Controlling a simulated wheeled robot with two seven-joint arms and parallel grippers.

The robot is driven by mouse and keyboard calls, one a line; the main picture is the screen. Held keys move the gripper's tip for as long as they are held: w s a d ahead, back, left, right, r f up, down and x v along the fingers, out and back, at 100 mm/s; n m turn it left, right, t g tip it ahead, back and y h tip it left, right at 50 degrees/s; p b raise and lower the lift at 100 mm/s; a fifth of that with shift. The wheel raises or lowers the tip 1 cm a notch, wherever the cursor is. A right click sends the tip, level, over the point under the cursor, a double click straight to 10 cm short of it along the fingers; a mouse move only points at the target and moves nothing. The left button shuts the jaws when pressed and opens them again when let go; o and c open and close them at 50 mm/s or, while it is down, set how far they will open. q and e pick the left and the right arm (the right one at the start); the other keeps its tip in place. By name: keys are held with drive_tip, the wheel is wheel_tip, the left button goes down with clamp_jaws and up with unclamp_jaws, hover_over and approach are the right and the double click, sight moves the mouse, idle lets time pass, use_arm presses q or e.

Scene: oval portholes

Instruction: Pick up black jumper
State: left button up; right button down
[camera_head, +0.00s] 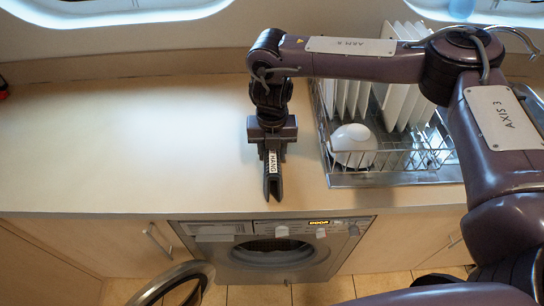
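No black jumper can be made out in the head view. The inside of the washing machine drum is too dark to tell what is in it. My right gripper (272,190) hangs pointing down over the front part of the worktop, above the washing machine. Its two fingers are together, with nothing seen between them. My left gripper is not in view.
The washing machine (325,245) sits under the worktop (120,140), with its round door (180,280) swung open to the left. A dish rack (400,160) with white plates and a white bowl (353,145) stands right of my gripper.

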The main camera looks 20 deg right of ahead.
drive_tip(key=shift+r, duration=0.15)
wheel_tip(320, 180, up, 20)
drive_tip(key=d+m, duration=0.1)
drive_tip(key=m, duration=1)
drive_tip(key=d+m, duration=0.1)
drive_tip(key=m, duration=1)
drive_tip(key=w+d+m+b, duration=0.1)
drive_tip(key=d+m, duration=0.1)
drive_tip(key=m, duration=0.8)
drive_tip(key=shift+f+m, duration=0.35)
drive_tip(key=shift+m, duration=0.05)
